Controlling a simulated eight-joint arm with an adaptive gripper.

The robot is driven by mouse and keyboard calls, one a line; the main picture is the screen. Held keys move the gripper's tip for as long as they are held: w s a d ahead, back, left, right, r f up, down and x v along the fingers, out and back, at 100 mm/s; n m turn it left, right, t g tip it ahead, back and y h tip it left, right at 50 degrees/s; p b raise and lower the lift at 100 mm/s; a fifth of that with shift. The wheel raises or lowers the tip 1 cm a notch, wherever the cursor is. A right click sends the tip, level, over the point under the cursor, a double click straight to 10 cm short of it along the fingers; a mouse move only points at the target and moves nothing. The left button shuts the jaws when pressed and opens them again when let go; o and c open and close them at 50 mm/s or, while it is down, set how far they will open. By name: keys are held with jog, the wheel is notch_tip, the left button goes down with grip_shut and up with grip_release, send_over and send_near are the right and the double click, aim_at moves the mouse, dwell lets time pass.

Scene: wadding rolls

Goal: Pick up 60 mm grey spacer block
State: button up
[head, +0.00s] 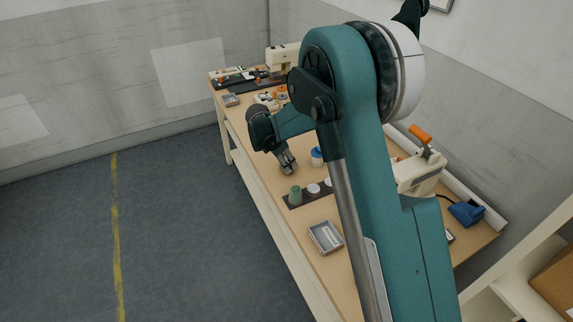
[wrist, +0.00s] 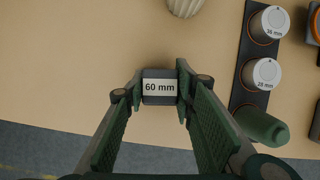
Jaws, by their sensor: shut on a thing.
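The grey spacer block (wrist: 159,87) carries a white label reading "60 mm" and sits between the two green-padded fingers in the wrist view. My gripper (wrist: 157,92) is shut on it, one finger against each side. In the head view my gripper (head: 289,169) points down at the table near its front edge. The block is too small and covered there to make out. I cannot tell whether the block touches the table or is lifted.
A dark strip (wrist: 246,82) to the right holds white-topped pieces, labelled 36 mm (wrist: 272,21) and another size (wrist: 263,73), and a green cylinder (wrist: 262,127). A ribbed pale object (wrist: 185,7) lies beyond the block. A grey tray (head: 325,237) sits near the table's front edge.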

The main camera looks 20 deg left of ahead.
jog(key=shift+r+p, duration=0.6)
jog(key=shift+r, duration=4.2)
